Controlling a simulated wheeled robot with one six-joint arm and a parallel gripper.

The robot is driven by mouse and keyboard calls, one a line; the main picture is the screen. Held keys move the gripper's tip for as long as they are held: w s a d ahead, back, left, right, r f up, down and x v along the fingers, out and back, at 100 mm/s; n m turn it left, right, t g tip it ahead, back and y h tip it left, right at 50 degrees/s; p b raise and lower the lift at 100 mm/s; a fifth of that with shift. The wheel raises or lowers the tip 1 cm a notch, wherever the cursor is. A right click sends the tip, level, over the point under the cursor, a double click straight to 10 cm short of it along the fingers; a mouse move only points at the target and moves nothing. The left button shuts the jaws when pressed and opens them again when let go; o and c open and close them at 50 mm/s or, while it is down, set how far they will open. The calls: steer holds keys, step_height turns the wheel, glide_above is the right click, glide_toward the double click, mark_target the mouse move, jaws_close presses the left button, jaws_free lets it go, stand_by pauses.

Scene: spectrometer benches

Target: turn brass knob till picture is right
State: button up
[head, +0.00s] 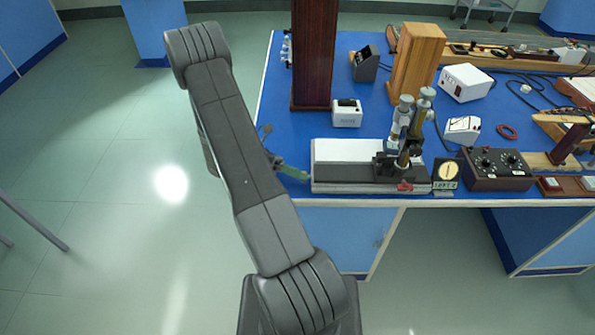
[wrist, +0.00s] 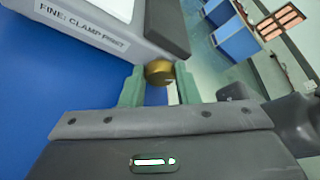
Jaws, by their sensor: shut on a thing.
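The brass knob (wrist: 160,72) sticks out from the end of the instrument base in the wrist view. My gripper (wrist: 158,88) has its two green fingers on either side of the knob, shut on it. In the head view my gripper (head: 294,173) is at the left end of the instrument with the microscope (head: 402,130); the knob is hidden there. The instrument base (head: 345,152) is white and grey, and in the wrist view its side carries a label (wrist: 85,22) reading "FINE: CLAMP FIRST". A small dial (head: 446,172) with a counter stands to its right. No eyepiece picture is shown.
A red knob (head: 405,187) sits on the instrument's front. A dark wooden column (head: 314,55) and a small white box (head: 347,113) stand behind it. A control box (head: 497,168) is at right. The floor left of the blue bench is clear.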

stand_by(0.3)
steer(key=o, duration=1)
steer(key=shift+c, duration=0.2)
steer(key=shift+w+a, duration=0.1)
steer(key=shift+a, duration=0.05)
steer(key=b+v, duration=0.2)
steer(key=v, duration=1.1)
steer(key=shift+w+a+r, duration=0.1)
steer(key=shift+a, duration=0.2)
